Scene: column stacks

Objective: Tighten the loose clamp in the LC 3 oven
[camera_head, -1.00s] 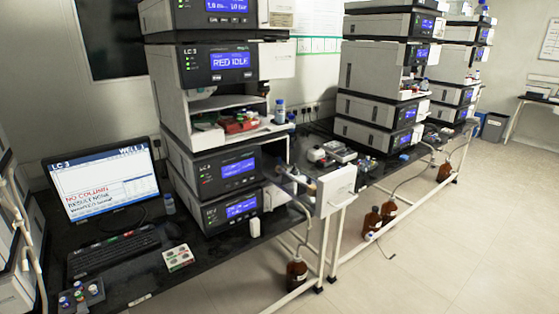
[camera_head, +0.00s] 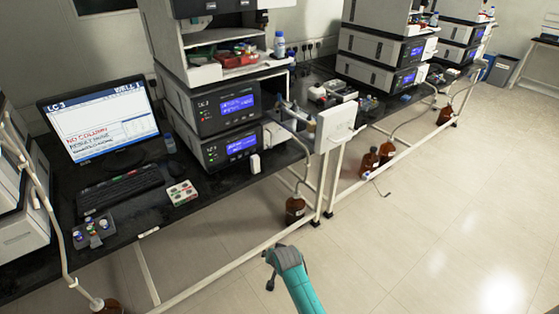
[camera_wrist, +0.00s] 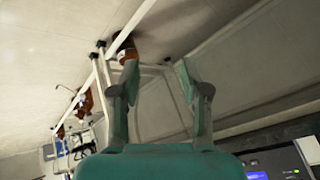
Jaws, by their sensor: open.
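The LC 3 stack of modules stands on the dark bench at left centre in the head view. Its lower modules (camera_head: 222,106) have lit blue screens. Above them is an open white-walled compartment (camera_head: 205,74) with red and green items at its front; its upper part is cut off. I cannot tell which unit is the oven, and no clamp can be made out. My teal arm enters at the bottom of the head view, below and in front of the bench. In the wrist view my gripper (camera_wrist: 160,72) is open, its two fingers apart with nothing between them.
An LC 3 monitor (camera_head: 97,125) with red text, a keyboard (camera_head: 120,190) and a small card of coloured spots (camera_head: 182,193) are on the bench. Brown bottles (camera_head: 296,210) stand below. The floor at right is clear.

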